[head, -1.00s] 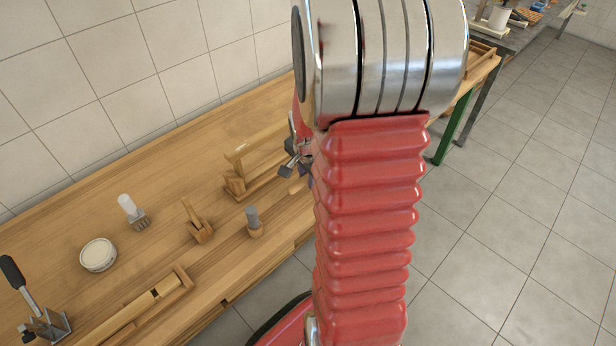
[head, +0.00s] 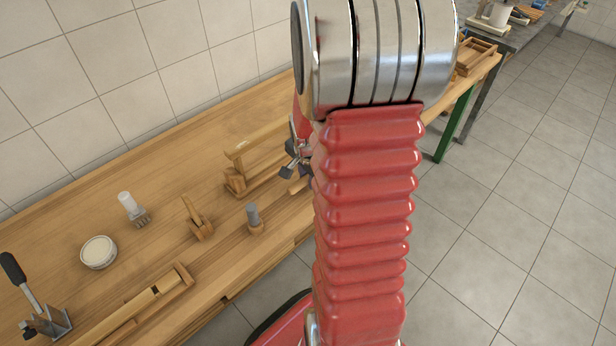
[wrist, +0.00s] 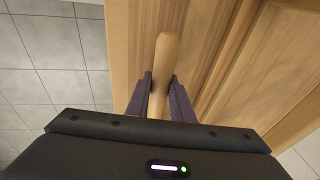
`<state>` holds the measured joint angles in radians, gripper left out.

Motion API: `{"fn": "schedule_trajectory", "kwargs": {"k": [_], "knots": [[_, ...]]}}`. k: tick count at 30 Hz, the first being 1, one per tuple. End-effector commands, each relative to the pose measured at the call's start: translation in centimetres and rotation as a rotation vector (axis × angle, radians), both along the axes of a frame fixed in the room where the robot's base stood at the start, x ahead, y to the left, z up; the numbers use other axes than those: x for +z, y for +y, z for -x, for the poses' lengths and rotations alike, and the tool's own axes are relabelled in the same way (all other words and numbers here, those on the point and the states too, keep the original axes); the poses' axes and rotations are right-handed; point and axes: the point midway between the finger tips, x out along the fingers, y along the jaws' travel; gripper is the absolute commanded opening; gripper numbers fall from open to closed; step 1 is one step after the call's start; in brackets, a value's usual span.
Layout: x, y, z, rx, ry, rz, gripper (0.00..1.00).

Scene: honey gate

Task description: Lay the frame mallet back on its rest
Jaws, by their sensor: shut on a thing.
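My gripper (wrist: 160,100) is shut on a pale wooden handle (wrist: 164,55), which looks like that of the frame mallet. The handle's rounded end points away from the wrist, over the bench; the mallet's head does not show in the wrist view. In the head view my gripper (head: 297,160) is partly hidden behind my red arm, with a bit of wood (head: 298,186) just below it.
On the wooden bench (head: 70,205) are a white round tub (head: 98,252), a clear-topped brush-like tool (head: 130,207), a wooden block with a handle (head: 198,222), a grey-topped peg (head: 254,218), a long wooden tray (head: 185,275) and a black-handled clamp (head: 35,300).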

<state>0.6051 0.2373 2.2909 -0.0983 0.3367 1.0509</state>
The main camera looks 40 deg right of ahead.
Motion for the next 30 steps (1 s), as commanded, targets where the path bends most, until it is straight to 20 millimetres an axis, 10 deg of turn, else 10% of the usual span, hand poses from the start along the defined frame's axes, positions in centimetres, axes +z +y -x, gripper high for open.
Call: {"fn": "schedule_trajectory", "kwargs": {"k": [5, 6, 15, 30], "knots": [[-0.2, 0.0, 0.0, 0.001, -0.001, 0.001, 0.0], [-0.2, 0.0, 0.0, 0.001, -0.001, 0.001, 0.23], [-0.2, 0.1, 0.0, 0.001, 0.0, 0.0, 0.42], [1.2, 0.3, 0.3, 0.001, -0.001, 0.001, 0.42]]}}
